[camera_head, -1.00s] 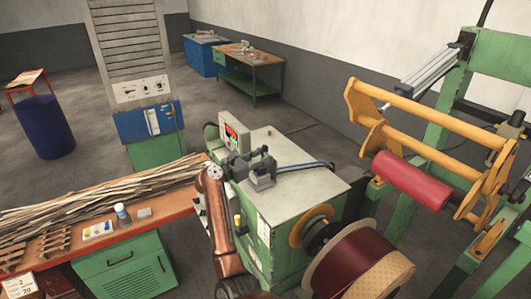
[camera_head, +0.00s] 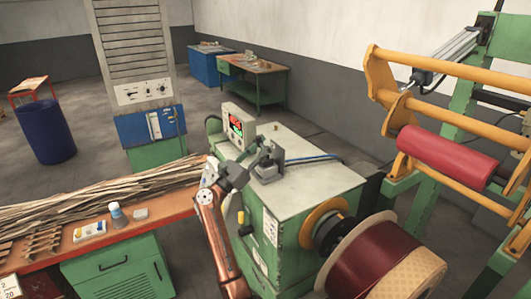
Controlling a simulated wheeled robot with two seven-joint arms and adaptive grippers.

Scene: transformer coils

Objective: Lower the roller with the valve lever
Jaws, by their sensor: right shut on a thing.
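The red roller (camera_head: 445,157) hangs in a yellow swing frame (camera_head: 395,108) at the right, on a green stand. The grey valve (camera_head: 268,171) sits on top of the green machine cabinet (camera_head: 305,182), with a blue hose running from it. My right gripper (camera_head: 260,157) reaches over the cabinet's near left edge and is shut at the valve lever, which it mostly hides. My copper-coloured right arm comes up from below. My left gripper is out of view.
A dark red wire spool (camera_head: 375,258) stands at the front right of the cabinet. A display box (camera_head: 238,125) is behind the gripper. An orange bench (camera_head: 140,222) with strips, a bottle and small items lies at left.

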